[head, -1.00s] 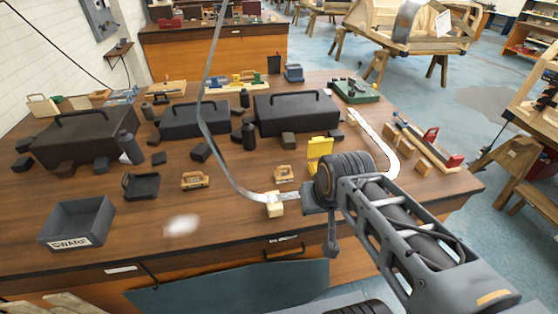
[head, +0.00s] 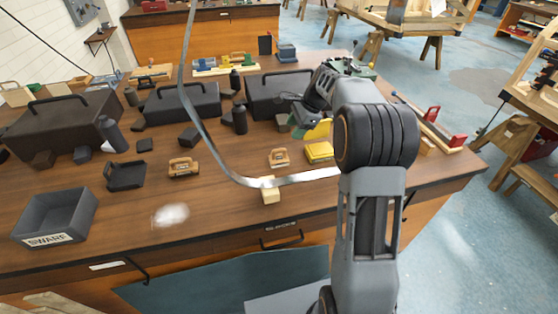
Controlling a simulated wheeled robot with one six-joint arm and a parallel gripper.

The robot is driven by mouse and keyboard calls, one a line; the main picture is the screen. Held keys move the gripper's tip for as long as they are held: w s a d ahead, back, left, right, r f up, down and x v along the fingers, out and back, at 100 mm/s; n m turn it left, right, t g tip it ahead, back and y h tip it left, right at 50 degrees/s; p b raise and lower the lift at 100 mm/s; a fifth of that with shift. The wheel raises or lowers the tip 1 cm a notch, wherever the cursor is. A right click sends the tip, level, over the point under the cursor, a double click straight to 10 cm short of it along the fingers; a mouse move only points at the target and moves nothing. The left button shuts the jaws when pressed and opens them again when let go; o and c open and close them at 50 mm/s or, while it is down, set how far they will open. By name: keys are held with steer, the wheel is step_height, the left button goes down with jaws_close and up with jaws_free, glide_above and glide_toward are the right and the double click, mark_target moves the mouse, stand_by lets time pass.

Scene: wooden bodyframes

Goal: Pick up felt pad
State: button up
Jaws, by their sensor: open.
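I cannot surely pick out the felt pad. My gripper (head: 303,118) is over the right part of the workbench, beside the large right-hand black case (head: 270,95), with its far end partly hidden by my own arm. It is open. A small yellow box (head: 319,152) lies on the bench just below it, and a yellow and green piece (head: 320,130) shows right at the gripper; whether they touch I cannot tell. A soft white patch (head: 171,215) shows near the bench's front edge; it may be a pad or only glare.
A grey SWARF bin (head: 55,217) stands at the front left. Black cases, dark bottles (head: 239,117) and small blocks fill the back. A curved metal strip (head: 205,135) rises over the bench by a wooden block (head: 270,192). The front middle is mostly clear.

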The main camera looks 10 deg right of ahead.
mark_target(280, 149)
steer(key=p+x, duration=0.1)
steer(key=x, duration=1.1)
steer(key=shift+a+f+p, duration=0.1)
steer(key=shift+f+p, duration=0.1)
steer(key=shift+p, duration=0.15)
steer(key=shift+c, duration=0.2)
jaws_close()
